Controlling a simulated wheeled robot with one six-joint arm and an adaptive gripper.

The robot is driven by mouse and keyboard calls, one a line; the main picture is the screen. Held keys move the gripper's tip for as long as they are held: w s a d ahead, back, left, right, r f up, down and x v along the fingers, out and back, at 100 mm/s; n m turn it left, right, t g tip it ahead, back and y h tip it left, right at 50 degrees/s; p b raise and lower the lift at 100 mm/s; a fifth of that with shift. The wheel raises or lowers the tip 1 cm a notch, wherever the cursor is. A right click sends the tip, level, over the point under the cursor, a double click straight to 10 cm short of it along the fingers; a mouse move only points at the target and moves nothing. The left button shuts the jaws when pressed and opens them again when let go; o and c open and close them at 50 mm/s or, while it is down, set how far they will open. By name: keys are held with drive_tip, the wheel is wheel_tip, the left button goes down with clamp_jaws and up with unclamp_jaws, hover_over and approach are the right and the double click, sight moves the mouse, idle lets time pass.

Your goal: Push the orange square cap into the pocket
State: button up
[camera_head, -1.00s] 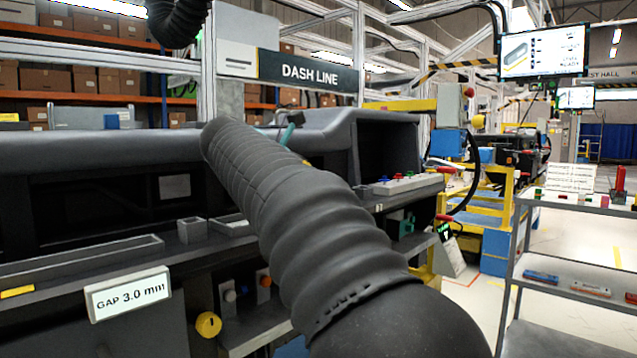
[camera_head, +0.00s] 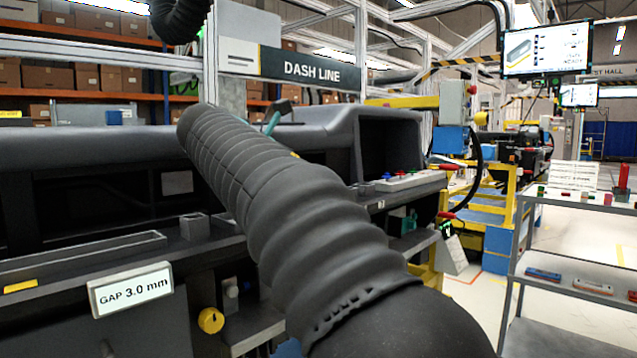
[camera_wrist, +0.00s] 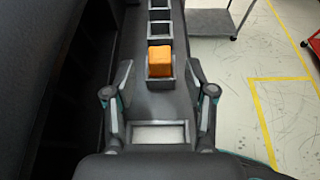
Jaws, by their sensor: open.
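The orange square cap (camera_wrist: 159,61) shows in the wrist view, in or on a grey square pocket (camera_wrist: 160,84) on a dark rail. It stands up above the pocket's rim; how deep it sits I cannot tell. My gripper (camera_wrist: 160,68) is open, one finger on each side of the cap in the picture, with gaps on both sides. Contact with the cap is not visible. In the head view my dark ribbed arm covers the middle, and neither the gripper nor the cap can be made out there.
Two empty square pockets (camera_wrist: 159,28) lie beyond the cap on the rail. A pale-bottomed rectangular recess (camera_wrist: 160,133) lies nearer. A "GAP 3.0 mm" sign (camera_head: 131,289) and yellow knob (camera_head: 211,320) are on the dashboard's front. A shelf cart (camera_head: 570,262) stands at right.

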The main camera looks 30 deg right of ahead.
drive_tip(key=v, duration=0.8)
